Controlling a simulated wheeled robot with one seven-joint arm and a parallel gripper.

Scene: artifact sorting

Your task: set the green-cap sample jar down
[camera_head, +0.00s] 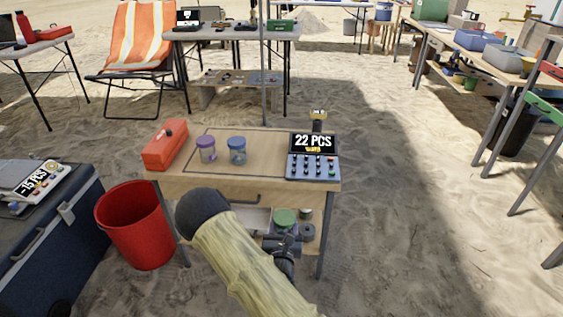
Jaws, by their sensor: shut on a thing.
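The green-cap sample jar (285,217) shows its round green lid at the front of the small wooden table (262,143), below tabletop height in the picture. My gripper (283,240) is shut on the jar from the near side. The gripper and my arm hide much of the jar's lower part, and I cannot tell whether its base touches anything. A purple-lidded jar (206,149) and a blue-lidded jar (237,151) stand upright side by side on the tabletop.
A red-orange box (165,145) lies at the tabletop's left end. A counter reading "22 PCS" (313,157) stands at the right. The tabletop's front middle is bare. A red bucket (135,228) and a dark cooler (62,240) stand on the sand at left.

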